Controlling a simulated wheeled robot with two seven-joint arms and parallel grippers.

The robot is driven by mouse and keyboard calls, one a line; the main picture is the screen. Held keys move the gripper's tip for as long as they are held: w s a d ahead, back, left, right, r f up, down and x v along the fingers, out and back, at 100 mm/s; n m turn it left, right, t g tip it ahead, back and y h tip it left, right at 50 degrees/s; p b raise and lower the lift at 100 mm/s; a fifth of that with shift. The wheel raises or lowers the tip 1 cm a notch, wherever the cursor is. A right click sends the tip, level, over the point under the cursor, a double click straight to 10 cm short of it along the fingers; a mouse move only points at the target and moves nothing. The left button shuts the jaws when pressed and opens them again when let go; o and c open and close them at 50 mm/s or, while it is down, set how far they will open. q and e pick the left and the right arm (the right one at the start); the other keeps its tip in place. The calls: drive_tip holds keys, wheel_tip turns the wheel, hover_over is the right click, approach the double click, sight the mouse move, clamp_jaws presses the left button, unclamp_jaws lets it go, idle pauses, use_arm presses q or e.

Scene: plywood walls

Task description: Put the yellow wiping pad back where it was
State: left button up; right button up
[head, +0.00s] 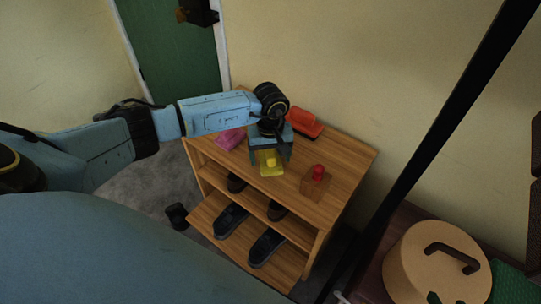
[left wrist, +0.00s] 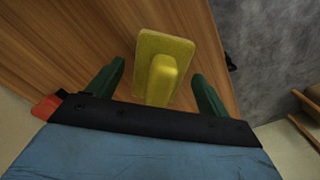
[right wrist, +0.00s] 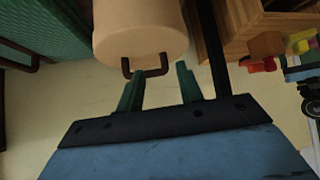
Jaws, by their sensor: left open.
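The yellow wiping pad (head: 272,169) lies flat on top of the wooden shelf, near its front edge, with its raised grip facing up. My left gripper (head: 271,153) is above it, pointing down. In the left wrist view the pad (left wrist: 178,48) shows between and beyond the two green fingers of my left gripper (left wrist: 157,82), which are apart on either side of its grip. I cannot tell whether they touch it.
On the shelf top (head: 345,160) are a pink pad (head: 229,139), an orange-red brush-like thing (head: 305,123) and a brown block with a red knob (head: 317,177). Dark shoes (head: 231,220) sit below. A tan round container (head: 435,265) with a dark handle stands right, near my right gripper.

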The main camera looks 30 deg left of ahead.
sight(270, 152)
use_arm(q)
wheel_tip(270, 152, up, 5)
drive_tip(key=shift+p, duration=0.95)
wheel_tip(270, 152, up, 3)
drive_tip(key=shift+f+p, duration=0.2)
drive_tip(key=shift+p, duration=0.3)
wheel_tip(270, 152, up, 3)
drive_tip(key=shift+r+p, duration=0.1)
drive_tip(key=shift+p, duration=0.35)
drive_tip(key=shift+r, duration=0.45)
use_arm(e)
drive_tip(key=s+d+f+g+h, duration=0.2)
drive_tip(key=s+d+f+g, duration=0.2)
drive_tip(key=s+f, duration=0.3)
drive_tip(key=shift+d+f+g, duration=0.25)
drive_tip(key=shift+f+g, duration=0.65)
